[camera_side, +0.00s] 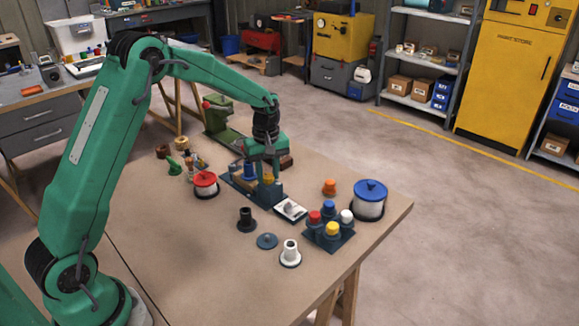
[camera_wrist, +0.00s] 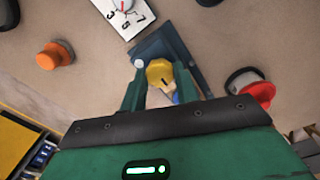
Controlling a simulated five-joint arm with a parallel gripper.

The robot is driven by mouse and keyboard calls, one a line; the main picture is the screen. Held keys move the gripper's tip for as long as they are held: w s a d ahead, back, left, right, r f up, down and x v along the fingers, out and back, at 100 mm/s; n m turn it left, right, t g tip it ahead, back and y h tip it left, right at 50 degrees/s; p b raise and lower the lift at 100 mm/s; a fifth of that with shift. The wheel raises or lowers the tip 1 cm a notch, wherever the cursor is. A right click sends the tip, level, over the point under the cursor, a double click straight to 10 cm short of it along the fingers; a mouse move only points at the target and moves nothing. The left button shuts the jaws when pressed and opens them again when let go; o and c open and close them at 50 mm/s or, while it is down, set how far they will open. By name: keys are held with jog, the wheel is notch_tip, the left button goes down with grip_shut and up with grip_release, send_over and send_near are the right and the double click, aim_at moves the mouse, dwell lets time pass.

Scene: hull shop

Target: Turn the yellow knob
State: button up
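A yellow knob (camera_wrist: 160,73) sits on a dark blue base plate (camera_wrist: 190,60) and carries a dark mark on its top. In the side view the knob (camera_side: 268,179) shows low between my fingers. My gripper (camera_wrist: 159,80) points down over it, with one green finger on each side of the knob. In the side view my gripper (camera_side: 266,163) is over the dark blue base near the table's middle. The fingers stand apart by about the knob's width; I cannot tell whether they touch it. Part of the base is hidden behind my gripper.
A white dial plate (camera_side: 291,209) lies beside the base. To the right, a dark block (camera_side: 329,238) carries red, blue, white and yellow caps. An orange knob (camera_side: 329,187), a blue-lidded tub (camera_side: 369,200) and a red-lidded tub (camera_side: 205,185) stand nearby. The table's front left is clear.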

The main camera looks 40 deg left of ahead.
jog(key=shift+m, duration=0.5)
jog(key=m, duration=2.1)
jog(key=shift+m, duration=0.3)
jog(key=m, duration=0.3)
jog(key=shift+m, duration=2.3)
